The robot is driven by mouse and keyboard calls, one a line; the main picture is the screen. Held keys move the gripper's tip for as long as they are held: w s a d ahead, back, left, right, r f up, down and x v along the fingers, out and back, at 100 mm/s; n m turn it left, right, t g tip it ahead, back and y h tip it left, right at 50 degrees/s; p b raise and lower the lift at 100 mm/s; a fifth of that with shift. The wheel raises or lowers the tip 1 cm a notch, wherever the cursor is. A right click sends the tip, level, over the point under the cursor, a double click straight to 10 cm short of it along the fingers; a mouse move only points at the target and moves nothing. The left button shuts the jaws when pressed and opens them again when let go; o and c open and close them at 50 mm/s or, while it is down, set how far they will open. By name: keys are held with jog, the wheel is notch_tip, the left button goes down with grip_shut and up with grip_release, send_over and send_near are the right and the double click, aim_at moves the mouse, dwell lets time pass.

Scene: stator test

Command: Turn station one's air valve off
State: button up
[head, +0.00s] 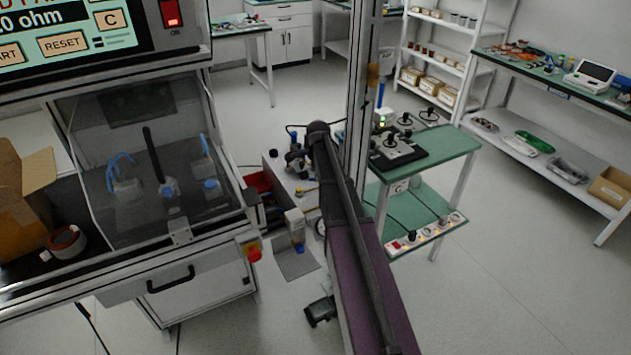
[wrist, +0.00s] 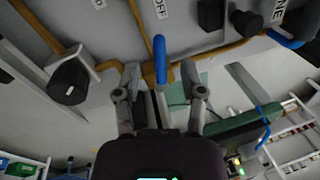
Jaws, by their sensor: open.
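In the wrist view my gripper (wrist: 162,78) is open, with a finger on each side of a blue valve lever (wrist: 160,58). The lever points along the fingers, and its lower end lies between the fingertips. I cannot tell whether either finger touches it. An OFF label (wrist: 157,48) is beside the lever. A second blue lever (wrist: 285,40) sits at the right, near a partly cut-off label (wrist: 278,10) ending in "NE". Which lever belongs to station one is not clear. In the head view my arm hides much of this area.
Brass-coloured pipes (wrist: 218,50) run across the panel. A black knob (wrist: 70,82) stands at left and another black fitting (wrist: 245,24) at upper right. In the head view a green-topped cart (head: 445,145) stands right of my arm, and a test cabinet (head: 120,240) stands left.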

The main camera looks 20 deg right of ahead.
jog(key=shift+w+f+b, duration=0.2)
jog(key=shift+f+b, duration=0.45)
jog(key=shift+f, duration=0.3)
grip_shut()
